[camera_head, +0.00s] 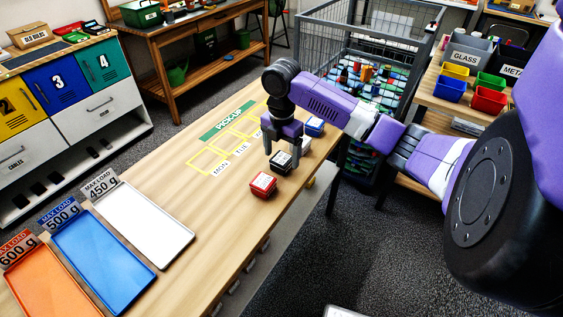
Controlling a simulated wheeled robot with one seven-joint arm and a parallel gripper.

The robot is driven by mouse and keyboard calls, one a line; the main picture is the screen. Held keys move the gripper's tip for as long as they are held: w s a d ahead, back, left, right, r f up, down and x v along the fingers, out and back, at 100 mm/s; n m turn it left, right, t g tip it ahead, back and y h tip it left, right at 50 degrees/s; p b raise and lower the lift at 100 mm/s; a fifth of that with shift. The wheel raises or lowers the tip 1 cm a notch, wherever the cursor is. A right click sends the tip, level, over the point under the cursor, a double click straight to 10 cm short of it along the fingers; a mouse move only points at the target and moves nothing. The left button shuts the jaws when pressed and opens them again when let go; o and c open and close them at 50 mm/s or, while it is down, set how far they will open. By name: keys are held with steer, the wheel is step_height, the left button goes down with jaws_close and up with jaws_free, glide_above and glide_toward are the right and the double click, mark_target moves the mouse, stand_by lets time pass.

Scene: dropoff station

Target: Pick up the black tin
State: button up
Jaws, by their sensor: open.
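The black tin (281,161) stands on the wooden table near its right edge, with a pale label on top. My gripper (282,150) points down at the tin, its fingers apart. One finger shows in front on the left and the other on the right; whether they are around the tin or just above it, I cannot tell. The gripper holds nothing that I can see.
A red tin (263,185) stands in front of the black one, and a blue tin (315,126) behind it. White (150,227), blue (100,262) and orange (45,285) trays lie at the table's left. A wire cage (372,50) stands behind.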

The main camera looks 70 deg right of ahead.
steer(key=shift+f, duration=1.25)
steer(key=c, duration=1.5)
steer(key=shift+r, duration=0.1)
